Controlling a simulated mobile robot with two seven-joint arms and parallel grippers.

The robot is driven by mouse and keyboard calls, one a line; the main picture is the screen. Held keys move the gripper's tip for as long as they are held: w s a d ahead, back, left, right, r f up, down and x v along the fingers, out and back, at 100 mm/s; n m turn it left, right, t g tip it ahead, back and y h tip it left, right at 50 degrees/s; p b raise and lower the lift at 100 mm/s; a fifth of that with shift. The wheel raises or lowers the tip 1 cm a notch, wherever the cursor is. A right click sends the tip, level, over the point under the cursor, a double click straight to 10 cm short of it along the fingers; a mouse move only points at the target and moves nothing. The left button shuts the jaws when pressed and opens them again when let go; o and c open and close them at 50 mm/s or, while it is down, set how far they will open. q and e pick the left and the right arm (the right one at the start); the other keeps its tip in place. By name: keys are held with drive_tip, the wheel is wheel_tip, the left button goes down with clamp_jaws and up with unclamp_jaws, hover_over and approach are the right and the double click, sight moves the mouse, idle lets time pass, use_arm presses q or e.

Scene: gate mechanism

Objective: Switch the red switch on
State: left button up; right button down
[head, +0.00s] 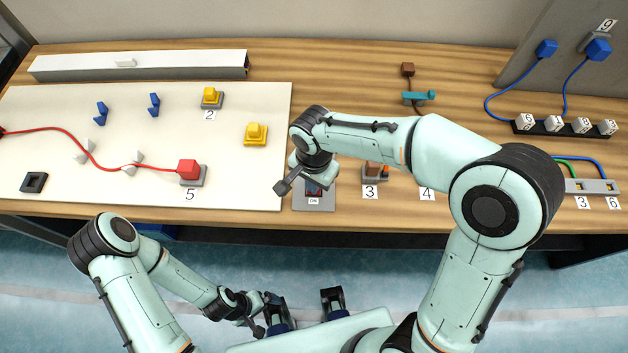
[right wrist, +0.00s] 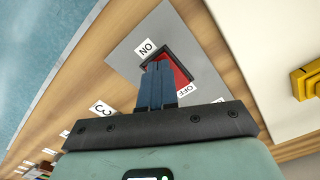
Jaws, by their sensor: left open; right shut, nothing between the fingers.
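The red switch (right wrist: 182,74) sits in a dark frame on a grey plate (right wrist: 130,45), with an ON label (right wrist: 147,48) at one end and an OFF label (right wrist: 187,90) at the other. My right gripper (right wrist: 160,66) is shut and empty, its blue fingertips over the switch near the ON side, hiding part of it. Whether they touch it, and which way the rocker is tilted, I cannot tell. In the head view my right gripper (head: 314,188) covers most of the switch on its plate (head: 328,203). My left gripper (head: 305,305) is open and empty, in front of the table.
A white board (head: 240,185) left of the switch plate carries a red block (head: 189,169) with a red cable and yellow blocks (head: 255,134). An orange-brown part (head: 375,170) stands close to the right. Blue cables and numbered cubes (head: 555,124) are further right.

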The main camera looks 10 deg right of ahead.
use_arm(q)
drive_tip(key=r+p, duration=0.1)
drive_tip(key=w+r+p, duration=0.1)
drive_tip(key=r, duration=0.1)
drive_tip(key=w+r+p, duration=0.1)
drive_tip(key=r+p, duration=0.1)
drive_tip(key=shift+w, duration=0.25)
use_arm(e)
wheel_tip(320, 180, up, 7)
idle(0.4)
